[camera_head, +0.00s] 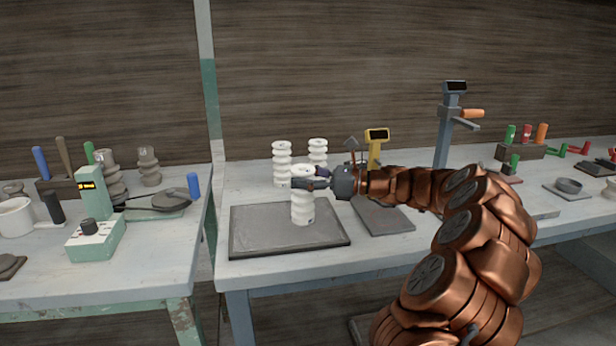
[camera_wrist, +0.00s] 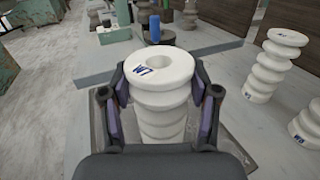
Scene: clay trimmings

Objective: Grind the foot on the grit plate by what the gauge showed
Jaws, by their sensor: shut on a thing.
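A white ribbed insulator (camera_head: 302,200) stands upright at the dark grit plate (camera_head: 325,239) on the middle table. In the wrist view the same insulator (camera_wrist: 160,90) shows a round hole in its top and a blue mark that looks like "W". My gripper (camera_head: 322,181) comes from the right and is shut on the insulator near its upper part; in the wrist view its fingers (camera_wrist: 162,100) press both sides. The foot is low, and I cannot tell whether it touches the plate. A yellow gauge (camera_head: 377,136) with a dark display stands behind; no reading is legible.
Two more white insulators (camera_head: 281,163) (camera_head: 318,152) stand behind the plate. A second dark plate (camera_head: 384,220) lies to the right, under my arm. A grey post gauge with an orange handle (camera_head: 453,110) stands farther back. The left table holds a green device (camera_head: 95,235).

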